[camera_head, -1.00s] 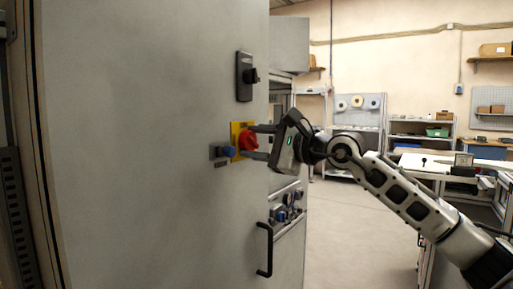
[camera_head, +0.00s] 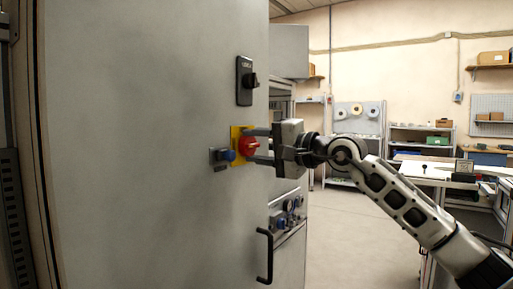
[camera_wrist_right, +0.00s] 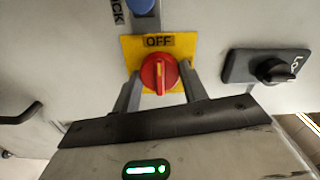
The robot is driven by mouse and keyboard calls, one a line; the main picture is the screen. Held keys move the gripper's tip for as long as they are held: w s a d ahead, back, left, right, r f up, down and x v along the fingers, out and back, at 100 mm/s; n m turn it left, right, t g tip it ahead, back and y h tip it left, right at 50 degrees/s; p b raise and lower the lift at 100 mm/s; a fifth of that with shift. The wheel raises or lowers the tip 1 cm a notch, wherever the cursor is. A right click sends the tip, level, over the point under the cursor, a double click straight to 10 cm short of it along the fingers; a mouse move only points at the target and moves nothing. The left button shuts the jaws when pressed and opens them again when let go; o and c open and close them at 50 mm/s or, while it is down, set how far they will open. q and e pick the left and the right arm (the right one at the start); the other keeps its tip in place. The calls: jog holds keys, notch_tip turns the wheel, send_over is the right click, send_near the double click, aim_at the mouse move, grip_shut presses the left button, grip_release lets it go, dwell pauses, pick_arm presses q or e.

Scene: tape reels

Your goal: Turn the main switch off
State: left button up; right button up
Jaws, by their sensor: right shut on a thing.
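The main switch is a red rotary knob (camera_head: 248,146) on a yellow plate (camera_head: 236,152), fixed to the grey cabinet door. In the right wrist view the knob (camera_wrist_right: 158,73) has a pale bar running roughly toward the "OFF" label (camera_wrist_right: 158,41) on its plate. My right gripper (camera_head: 257,146) comes in from the right, one finger above the knob and one below. In the wrist view its two fingers (camera_wrist_right: 158,90) stand on either side of the knob, shut on it. My left gripper is not in view.
A blue button (camera_head: 226,155) sits just left of the plate. A black rotary switch (camera_head: 246,80) is above, and a black door handle (camera_head: 265,255) below. Shelves and a workbench (camera_head: 425,170) stand at the back right, with open floor between.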

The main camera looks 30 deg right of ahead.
dwell(0.5)
jog(key=o, duration=1)
pick_arm(q)
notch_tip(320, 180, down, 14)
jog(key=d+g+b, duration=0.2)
jog(key=b, duration=0.9)
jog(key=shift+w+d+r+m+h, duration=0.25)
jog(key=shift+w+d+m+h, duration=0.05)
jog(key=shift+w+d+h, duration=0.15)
pick_arm(e)
jog(key=v, duration=1.6)
